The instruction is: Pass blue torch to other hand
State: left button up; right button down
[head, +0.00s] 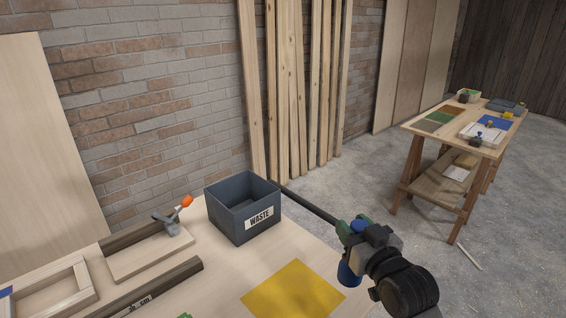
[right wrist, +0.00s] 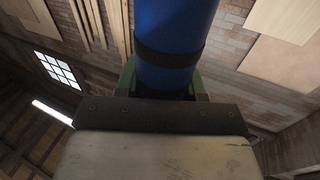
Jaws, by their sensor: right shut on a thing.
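The blue torch (right wrist: 176,30) is a blue cylinder with a dark band, upright in the right wrist view between green finger pads. In the head view its blue body (head: 348,273) shows below my right gripper (head: 350,232), and the gripper's parts hide some of it. My right gripper is shut on the torch and holds it up, just off the right side of the workbench. My left gripper is not in view.
A grey waste bin (head: 233,217) stands on the workbench (head: 215,275). A yellow mat (head: 293,290), a toggle clamp (head: 172,224) with an orange tip and a wooden frame (head: 50,290) are also there. A dark rod (head: 312,206) lies between bin and gripper. Another table (head: 450,130) stands far right.

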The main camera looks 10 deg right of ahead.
aim_at(351, 279)
jog(key=shift+m+h, duration=0.6)
jog(key=shift+h, duration=0.2)
jog(key=s+f, duration=0.2)
jog(key=s+a+f, duration=0.1)
jog(key=s+f, duration=0.1)
jog(key=s+a+f, duration=0.1)
jog(key=s+f, duration=0.1)
jog(key=s, duration=0.1)
jog(key=shift+a+f, duration=0.1)
jog(key=shift+f, duration=0.25)
jog(key=s+f+m+h, duration=0.1)
jog(key=s+f+h, duration=0.1)
jog(key=s, duration=0.6)
jog(key=shift+a+f, duration=0.45)
jog(key=shift+f, duration=0.2)
